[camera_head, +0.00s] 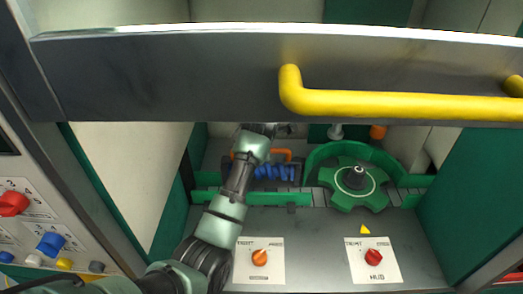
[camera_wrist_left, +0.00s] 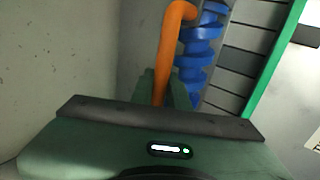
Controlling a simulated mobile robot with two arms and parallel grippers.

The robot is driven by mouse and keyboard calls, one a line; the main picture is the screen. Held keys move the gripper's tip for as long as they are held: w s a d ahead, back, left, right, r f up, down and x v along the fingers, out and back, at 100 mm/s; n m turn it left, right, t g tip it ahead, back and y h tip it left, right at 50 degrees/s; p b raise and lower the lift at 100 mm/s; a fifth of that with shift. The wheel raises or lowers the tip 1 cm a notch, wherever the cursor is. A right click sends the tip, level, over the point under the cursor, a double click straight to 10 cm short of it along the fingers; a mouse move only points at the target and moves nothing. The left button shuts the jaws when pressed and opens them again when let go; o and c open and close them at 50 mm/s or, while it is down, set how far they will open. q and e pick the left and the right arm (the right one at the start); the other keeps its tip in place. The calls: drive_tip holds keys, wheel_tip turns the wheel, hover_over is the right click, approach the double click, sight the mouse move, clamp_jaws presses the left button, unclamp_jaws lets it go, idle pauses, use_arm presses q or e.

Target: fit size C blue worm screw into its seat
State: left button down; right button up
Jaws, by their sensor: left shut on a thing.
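The blue worm screw (camera_head: 275,172) lies sideways in the recess under the raised panel, left of the green wheel. Its left part is hidden behind my left arm in the head view. An orange bar handle (camera_head: 281,152) runs along behind it and bends toward it at the right end. In the left wrist view, the blue spiral (camera_wrist_left: 200,50) stands beside the orange handle (camera_wrist_left: 168,50). My left gripper (camera_wrist_left: 163,88) is shut on the orange handle, with a green finger on each side. I cannot tell whether the screw is fully seated. My right gripper is not in view.
A metal panel (camera_head: 170,75) with a yellow handle (camera_head: 400,104) spans above the recess. A green wheel (camera_head: 352,186) stands right of the screw. In front are an orange knob (camera_head: 260,258) and a red knob (camera_head: 373,256). Green walls flank the recess.

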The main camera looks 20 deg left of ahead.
use_arm(q)
drive_tip(key=shift+d+r+p, duration=0.15)
drive_tip(key=shift+r+p, duration=0.05)
drive_tip(key=shift+p, duration=0.2)
drive_tip(key=shift+s+f, duration=0.1)
drive_tip(key=shift+f, duration=0.35)
idle(0.8)
drive_tip(key=c, duration=1.3)
unclamp_jaws()
drive_tip(key=shift+f, duration=0.1)
